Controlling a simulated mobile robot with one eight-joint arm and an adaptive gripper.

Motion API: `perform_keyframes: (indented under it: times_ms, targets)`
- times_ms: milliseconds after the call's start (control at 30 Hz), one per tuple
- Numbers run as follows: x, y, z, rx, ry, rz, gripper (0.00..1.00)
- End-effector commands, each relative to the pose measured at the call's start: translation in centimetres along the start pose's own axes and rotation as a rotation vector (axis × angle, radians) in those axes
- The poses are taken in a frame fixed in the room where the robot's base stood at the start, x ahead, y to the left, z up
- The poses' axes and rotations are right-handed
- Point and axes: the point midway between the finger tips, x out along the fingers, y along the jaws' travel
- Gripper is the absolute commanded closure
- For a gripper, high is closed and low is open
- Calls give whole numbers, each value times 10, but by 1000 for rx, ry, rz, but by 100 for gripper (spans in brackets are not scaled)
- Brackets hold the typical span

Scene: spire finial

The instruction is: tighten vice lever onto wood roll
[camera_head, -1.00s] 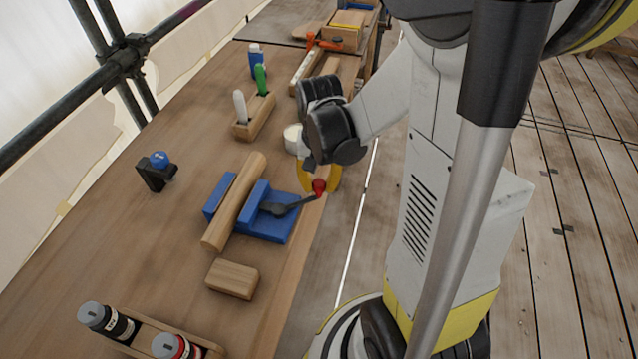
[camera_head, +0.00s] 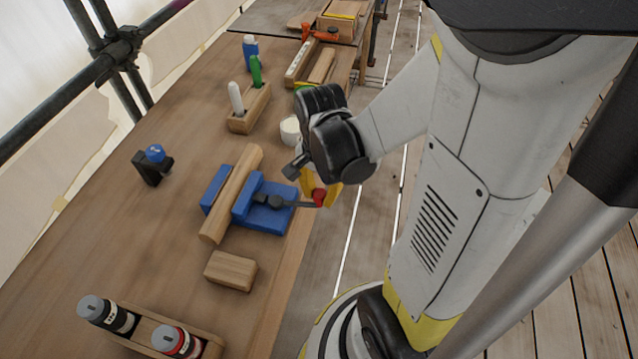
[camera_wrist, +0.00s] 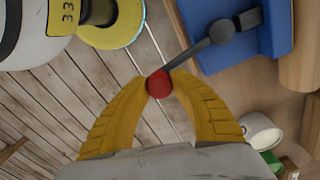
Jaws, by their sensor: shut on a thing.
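The blue vice (camera_head: 268,217) sits near the right edge of the wooden bench. The wood roll (camera_head: 231,196) lies between its jaws, and I cannot tell how tightly it is clamped. The dark vice lever (camera_head: 290,203) points right from the vice, past the bench edge, and ends in a red knob (camera_head: 320,197). My gripper (camera_head: 318,192) is shut on the red knob. In the wrist view the two yellow fingers (camera_wrist: 160,84) pinch the red knob (camera_wrist: 159,84), with the lever (camera_wrist: 190,55) running up to the blue vice (camera_wrist: 268,25).
A wooden block (camera_head: 231,270) lies in front of the vice. A white cup-like item (camera_head: 290,131) stands behind it near my wrist. A holder with green and white handles (camera_head: 248,108), a black clamp with a blue knob (camera_head: 152,165) and spray cans (camera_head: 108,315) stand around the bench.

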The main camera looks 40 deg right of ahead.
Motion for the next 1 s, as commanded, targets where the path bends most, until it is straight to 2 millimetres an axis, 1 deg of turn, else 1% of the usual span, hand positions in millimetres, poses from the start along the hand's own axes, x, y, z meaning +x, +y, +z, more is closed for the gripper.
perform_keyframes:
  times_ms: [33,200,500,700,1000]
  targets:
    - [0,3,6,38,-1,2,100]
    - [0,8,20,186,0,2,100]
    - [0,12,40,382,0,3,100]
    - [0,12,48,453,0,3,100]
    - [0,12,51,485,-1,4,100]
